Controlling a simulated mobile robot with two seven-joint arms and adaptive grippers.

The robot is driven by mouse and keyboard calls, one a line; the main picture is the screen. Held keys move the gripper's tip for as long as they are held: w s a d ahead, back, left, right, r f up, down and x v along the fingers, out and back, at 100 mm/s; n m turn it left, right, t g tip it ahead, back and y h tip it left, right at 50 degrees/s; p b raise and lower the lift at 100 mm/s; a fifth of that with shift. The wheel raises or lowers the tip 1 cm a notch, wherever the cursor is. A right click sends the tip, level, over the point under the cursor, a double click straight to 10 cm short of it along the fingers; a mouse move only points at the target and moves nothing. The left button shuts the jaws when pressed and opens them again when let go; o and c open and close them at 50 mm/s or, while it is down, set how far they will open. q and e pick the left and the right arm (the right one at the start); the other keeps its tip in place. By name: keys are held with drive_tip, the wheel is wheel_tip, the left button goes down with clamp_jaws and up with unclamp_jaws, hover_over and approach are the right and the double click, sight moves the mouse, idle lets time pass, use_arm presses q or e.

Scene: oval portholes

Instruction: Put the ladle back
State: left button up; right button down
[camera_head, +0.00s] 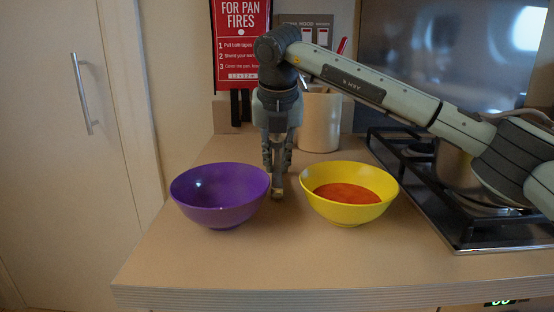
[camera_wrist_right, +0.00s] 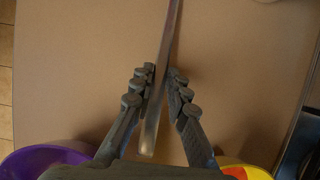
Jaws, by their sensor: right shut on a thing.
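My right gripper (camera_head: 277,168) points down over the counter, between and slightly behind the purple bowl (camera_head: 220,197) and the yellow bowl (camera_head: 349,194). In the right wrist view, my right gripper (camera_wrist_right: 157,78) is shut on a long thin metal handle, which I take to be the ladle (camera_wrist_right: 151,130). The handle runs from the top edge of that view down between the fingers. The ladle's scoop is not in sight. The yellow bowl holds a red-orange liquid; the purple bowl looks empty. My left gripper is not in view.
A gas hob (camera_head: 465,238) with a metal pot (camera_head: 457,165) is at the right. The counter's front (camera_head: 270,263) is clear. A red sign (camera_head: 240,40) hangs behind.

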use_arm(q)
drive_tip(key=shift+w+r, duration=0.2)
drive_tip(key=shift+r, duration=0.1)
use_arm(e)
drive_tip(key=c, duration=1.5)
unclamp_jaws()
drive_tip(key=shift+r, duration=0.1)
drive_tip(key=shift+r, duration=0.2)
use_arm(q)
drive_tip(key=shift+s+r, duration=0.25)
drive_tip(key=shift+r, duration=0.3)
use_arm(e)
drive_tip(key=shift+v, duration=5.8)
